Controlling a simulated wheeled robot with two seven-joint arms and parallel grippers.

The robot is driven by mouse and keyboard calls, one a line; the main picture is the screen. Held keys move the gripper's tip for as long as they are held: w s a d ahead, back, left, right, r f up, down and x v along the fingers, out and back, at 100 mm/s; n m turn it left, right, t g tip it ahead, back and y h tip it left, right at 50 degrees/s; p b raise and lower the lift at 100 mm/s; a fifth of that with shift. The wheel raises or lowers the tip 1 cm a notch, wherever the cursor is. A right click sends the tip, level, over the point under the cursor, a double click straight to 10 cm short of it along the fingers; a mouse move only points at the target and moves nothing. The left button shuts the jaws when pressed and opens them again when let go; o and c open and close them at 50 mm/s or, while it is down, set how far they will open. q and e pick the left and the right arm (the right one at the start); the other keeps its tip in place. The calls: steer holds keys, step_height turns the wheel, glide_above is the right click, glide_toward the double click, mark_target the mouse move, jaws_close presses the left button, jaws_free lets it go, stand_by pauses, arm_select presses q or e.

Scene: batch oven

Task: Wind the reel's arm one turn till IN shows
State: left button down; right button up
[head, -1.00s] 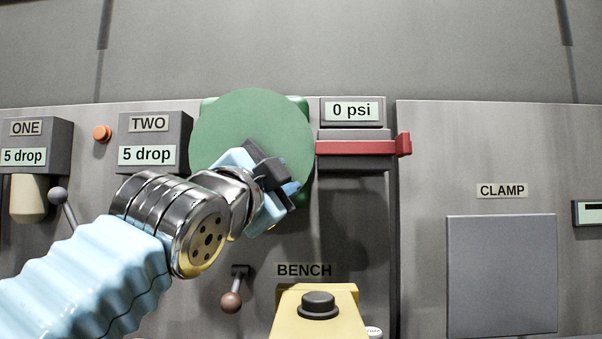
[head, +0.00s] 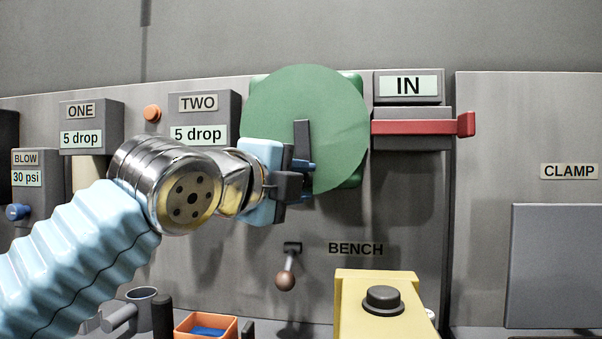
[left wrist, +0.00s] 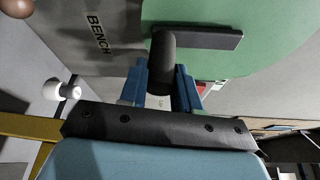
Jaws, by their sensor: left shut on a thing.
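The reel is a green disc (head: 335,105) on the grey panel, and it also fills the top right of the left wrist view (left wrist: 250,40). Its arm is a dark bar (head: 302,140) across the disc's face, which shows in the left wrist view (left wrist: 205,38) with a rounded dark handle (left wrist: 162,55). My left gripper (head: 303,178) is at the disc's lower left. Its blue fingers (left wrist: 162,88) are shut on the handle, one on each side. My right gripper is not in view.
A red bar (head: 420,127) sticks out right of the disc. Below are a brown-knobbed lever (head: 286,280), a yellow block with a black button (head: 383,299) and an orange bin (head: 182,324). Boxes ONE (head: 90,138) and TWO (head: 220,105) are to the left.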

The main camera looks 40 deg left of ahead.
arm_select(q)
steer(key=shift+a+f, duration=0.1)
stand_by(0.5)
steer(key=c, duration=0.8)
jaws_free()
steer(key=shift+s, duration=0.1)
steer(key=shift+s, duration=0.1)
steer(key=s+d+r, duration=0.1)
steer(key=s+d, duration=0.1)
steer(key=s, duration=1.1)
steer(key=shift+s+b, duration=0.2)
steer(key=shift+b, duration=0.25)
steer(key=shift+d, duration=0.1)
